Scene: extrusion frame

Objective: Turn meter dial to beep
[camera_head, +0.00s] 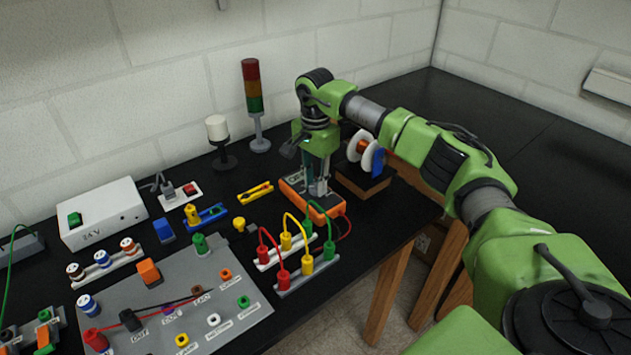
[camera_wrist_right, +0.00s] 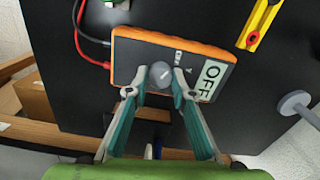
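The meter (camera_head: 311,201) is an orange-edged dark box on the black bench, below my right gripper (camera_head: 318,190) in the head view. In the right wrist view the meter (camera_wrist_right: 168,62) lies slightly tilted, its display reading OFF. Its round grey dial (camera_wrist_right: 159,74) has a light pointer mark and sits between the fingertips of my right gripper (camera_wrist_right: 160,76). The fingertips are close on either side of the dial and appear to touch it. In the head view the dial is hidden by the fingers. My left gripper is not in view.
Red, yellow and green plugs with leads (camera_head: 287,240) stand in front. A signal tower (camera_head: 254,105) and a white lamp (camera_head: 218,132) stand behind. Red and black leads (camera_wrist_right: 82,30) enter the meter.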

